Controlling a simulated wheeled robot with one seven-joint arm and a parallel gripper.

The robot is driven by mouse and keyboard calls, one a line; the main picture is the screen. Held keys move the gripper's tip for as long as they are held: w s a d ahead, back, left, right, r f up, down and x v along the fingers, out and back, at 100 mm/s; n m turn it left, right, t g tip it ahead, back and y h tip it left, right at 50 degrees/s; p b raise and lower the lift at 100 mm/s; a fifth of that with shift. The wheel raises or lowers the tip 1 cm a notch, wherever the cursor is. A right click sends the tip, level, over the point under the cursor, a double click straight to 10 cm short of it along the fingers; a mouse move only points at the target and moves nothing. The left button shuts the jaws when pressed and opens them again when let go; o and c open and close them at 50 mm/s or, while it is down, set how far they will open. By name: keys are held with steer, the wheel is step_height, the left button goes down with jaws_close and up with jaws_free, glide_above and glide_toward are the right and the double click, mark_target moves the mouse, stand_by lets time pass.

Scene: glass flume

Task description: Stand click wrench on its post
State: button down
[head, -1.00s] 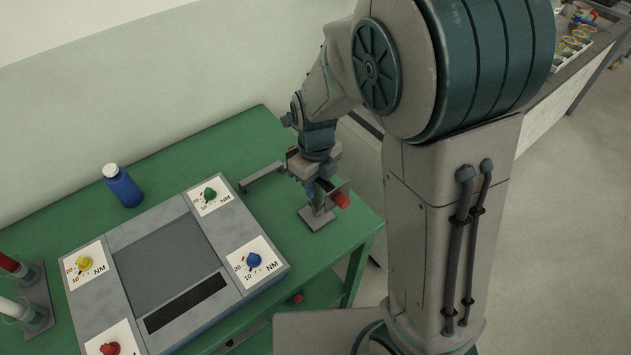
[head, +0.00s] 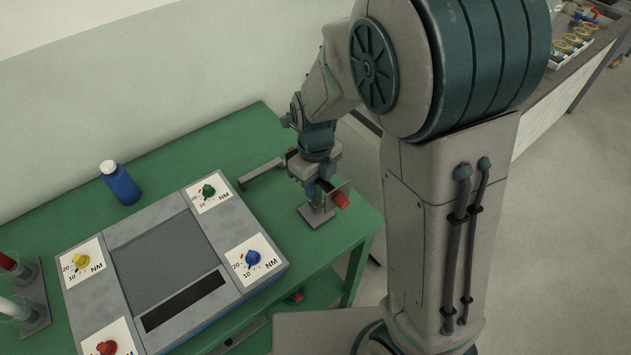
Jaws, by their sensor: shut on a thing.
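My gripper (head: 318,187) is at the right end of the green table, pointing down just above a small grey base plate (head: 311,219). The gripper is shut on what appears to be the click wrench, whose red end (head: 341,201) sticks out to the lower right of the jaws. The rest of the wrench is mostly hidden by the gripper and wrist. A short grey upright stands on the base plate under the jaws and seems to be the post. I cannot tell whether wrench and post touch.
A grey bar (head: 262,173) lies left of the gripper. A grey tester (head: 150,245) with coloured knobs fills the table's middle. A blue bottle (head: 121,186) stands behind it, and a tube rack (head: 35,303) at far left. The green table (head: 225,143) is clear at the back.

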steer(key=shift+f+b, duration=0.5)
steer(key=shift+f, duration=0.35)
stand_by(0.3)
steer(key=c, duration=1.1)
jaws_free()
